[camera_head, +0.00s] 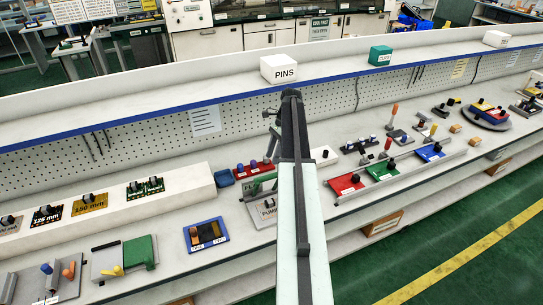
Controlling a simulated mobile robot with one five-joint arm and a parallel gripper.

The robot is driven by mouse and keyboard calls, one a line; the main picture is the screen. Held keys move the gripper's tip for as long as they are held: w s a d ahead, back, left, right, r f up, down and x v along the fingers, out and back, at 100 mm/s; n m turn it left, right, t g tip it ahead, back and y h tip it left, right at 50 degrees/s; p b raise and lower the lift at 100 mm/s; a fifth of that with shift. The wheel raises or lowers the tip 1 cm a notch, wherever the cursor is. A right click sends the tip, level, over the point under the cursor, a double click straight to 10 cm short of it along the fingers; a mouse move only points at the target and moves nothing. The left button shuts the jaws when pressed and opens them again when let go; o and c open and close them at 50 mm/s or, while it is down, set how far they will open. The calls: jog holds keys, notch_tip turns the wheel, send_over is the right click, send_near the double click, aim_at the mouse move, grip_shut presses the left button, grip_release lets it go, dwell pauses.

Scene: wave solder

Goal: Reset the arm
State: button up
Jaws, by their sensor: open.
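My arm stretches from the bottom middle of the head view up over the long white workbench (250,260). My gripper (273,122) shows only in part, as dark parts at the far end of the arm, above the bench near the pegboard. Its jaws are small and partly covered by the arm. It is open, and I see nothing held in it. The white PINS box (279,69) stands on the shelf just behind the arm's end.
Below the arm's end are a red block with knobs (253,168) and a blue cup (223,178). Red (346,184), green (382,170) and blue (431,152) trays lie to the right. A blue tray (206,236) lies left. The blue-edged shelf (130,98) runs behind.

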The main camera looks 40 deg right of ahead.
jog(key=w+a+f+n+g+b, duration=0.1)
jog(key=w+a+n, duration=0.15)
jog(key=a, duration=0.75)
jog(key=w+a+f+n+h+b, duration=0.1)
jog(key=w+a+f, duration=0.15)
jog(key=a, duration=0.65)
jog(key=w+a+f+n+g+b, duration=0.15)
jog(key=w+a, duration=0.25)
jog(key=a, duration=0.6)
jog(key=s+a+f+n+t+h+b, duration=0.1)
jog(key=s+a+n+h, duration=0.1)
jog(key=s+a+n, duration=0.3)
jog(key=s+a+f+n+t+h+b, duration=0.1)
jog(key=s+a+n, duration=0.4)
jog(key=a+n, duration=0.7)
jog(key=shift+s+a+f+n+t+h, duration=0.45)
jog(key=shift+a+f, duration=0.2)
jog(key=shift+a, duration=0.6)
